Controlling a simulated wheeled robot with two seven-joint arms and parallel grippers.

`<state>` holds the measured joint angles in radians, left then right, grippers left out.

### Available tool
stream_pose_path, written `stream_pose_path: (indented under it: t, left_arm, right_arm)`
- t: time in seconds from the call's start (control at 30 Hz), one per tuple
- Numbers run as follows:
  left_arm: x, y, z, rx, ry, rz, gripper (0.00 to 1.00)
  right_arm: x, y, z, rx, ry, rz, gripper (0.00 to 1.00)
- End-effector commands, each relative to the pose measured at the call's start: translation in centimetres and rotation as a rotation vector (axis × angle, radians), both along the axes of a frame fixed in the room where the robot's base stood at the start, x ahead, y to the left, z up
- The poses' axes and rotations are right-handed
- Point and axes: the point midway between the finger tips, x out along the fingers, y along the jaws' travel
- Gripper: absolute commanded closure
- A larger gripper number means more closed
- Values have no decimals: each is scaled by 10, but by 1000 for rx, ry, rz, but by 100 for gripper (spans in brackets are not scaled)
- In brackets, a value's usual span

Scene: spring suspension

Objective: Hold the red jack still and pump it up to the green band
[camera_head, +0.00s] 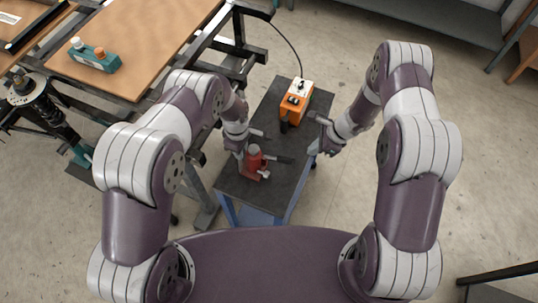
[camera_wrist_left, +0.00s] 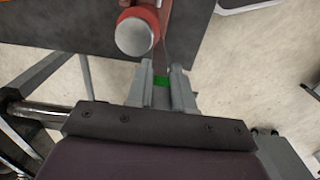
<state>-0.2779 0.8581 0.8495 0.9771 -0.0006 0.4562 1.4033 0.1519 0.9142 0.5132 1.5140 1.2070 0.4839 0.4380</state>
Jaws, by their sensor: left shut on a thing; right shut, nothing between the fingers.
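The red jack (camera_head: 254,160) stands on the dark top of the cart. In the left wrist view the jack's red body and round metal top (camera_wrist_left: 135,37) show just past my left fingers (camera_wrist_left: 163,84). A green patch (camera_wrist_left: 162,81) shows between these fingers. The exact contact is partly hidden. My right gripper (camera_head: 314,149) is shut and empty, to the right of the handle's end and apart from it.
An orange box (camera_head: 295,102) with a cable stands on the cart top (camera_head: 262,195), behind the jack. A wooden-topped workbench (camera_head: 140,40) with a green block is at the upper left. A spring strut (camera_head: 45,105) is at the far left.

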Motion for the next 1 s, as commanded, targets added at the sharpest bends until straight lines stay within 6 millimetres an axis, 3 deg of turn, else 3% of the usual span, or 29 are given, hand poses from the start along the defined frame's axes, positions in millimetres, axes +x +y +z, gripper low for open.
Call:
stream_pose_path:
  t: [0.17, 0.57, 1.0]
  left_arm:
    - [-5, 0, -4, 3, 10, 0, 100]
    - [-4, 0, -4, 2, 9, 0, 100]
    - [-4, 0, -4, 2, 8, 0, 100]
  right_arm:
    - [4, 28, -9, 0, 2, -6, 100]
    - [4, 31, -13, 0, 3, -8, 100]
    - [9, 54, -61, 0, 2, -6, 100]
